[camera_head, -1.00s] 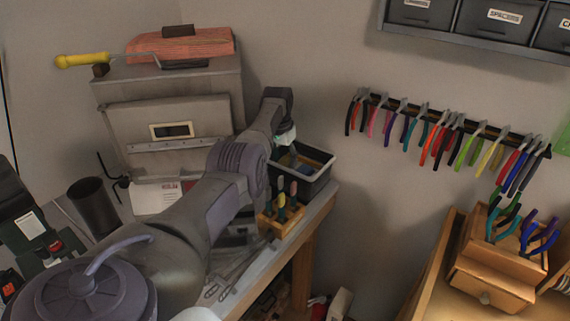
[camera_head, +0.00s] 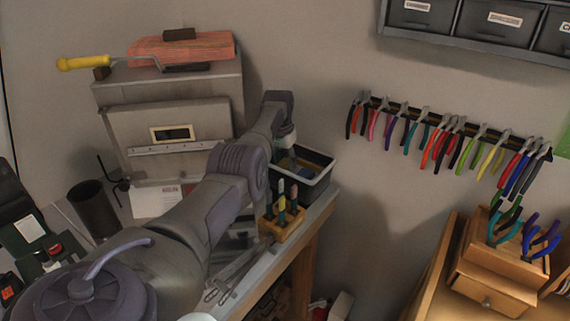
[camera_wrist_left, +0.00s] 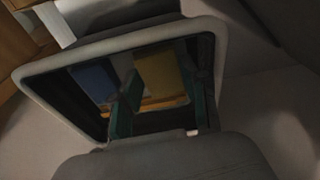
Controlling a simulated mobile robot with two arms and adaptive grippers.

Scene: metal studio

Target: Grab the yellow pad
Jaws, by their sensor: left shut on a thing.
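The yellow pad (camera_wrist_left: 160,78) is in the left wrist view, inside a dark bin (camera_wrist_left: 70,120) with a pale rim. My left gripper (camera_wrist_left: 158,88) has its green fingers on either side of the pad and is shut on it. A blue pad (camera_wrist_left: 93,82) lies in the bin to the left of the yellow one. In the head view, the black bin (camera_head: 312,190) stands at the bench corner. My left arm reaches over it, and the fingers are mostly hidden there. My right gripper is not in view.
A wooden holder with coloured handles (camera_head: 283,224) stands just in front of the bin. A grey metal box (camera_head: 165,130) is left of my arm. Pliers hang on a wall rack (camera_head: 440,122) to the right. A gap separates the bench from the wooden table at right.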

